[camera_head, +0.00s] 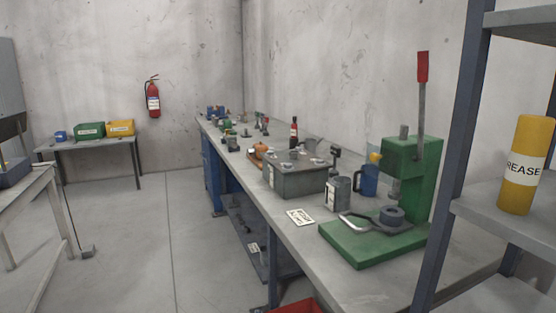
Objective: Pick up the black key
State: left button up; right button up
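I cannot make out a black key in the head view. The long grey workbench (292,240) runs from the back wall to the right foreground, with many small items on it. Items at its far end are too small to tell apart, and some of the top is hidden behind a grey box (297,182). A white card with dark print (300,217) lies flat near the bench's front edge. Neither of my grippers is in view.
A green press (409,165) with a red-tipped lever stands on the near bench, beside a blue mug (369,181) and a grey tin (338,194). A shelf rack (461,150) with a yellow grease cylinder (527,165) blocks the right. The floor (185,235) left of the bench is clear.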

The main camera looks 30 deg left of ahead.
aim_at(335, 151)
jog(key=z, duration=0.35)
jog(key=j+z, duration=0.15)
jog(key=z, duration=0.6)
jog(key=k+j+z, duration=0.1)
jog(key=j+z, duration=0.2)
jog(key=k+j+z, duration=0.15)
jog(key=j+z, duration=0.15)
jog(key=j, duration=0.15)
jog(key=k+j+z, duration=0.25)
jog(key=j, duration=0.25)
jog(key=k+j+z, duration=0.2)
jog(key=j, duration=0.2)
jog(key=k+j+z, duration=0.25)
jog(key=k+j, duration=0.15)
jog(key=k+j+z, duration=0.15)
jog(key=k+j, duration=0.95)
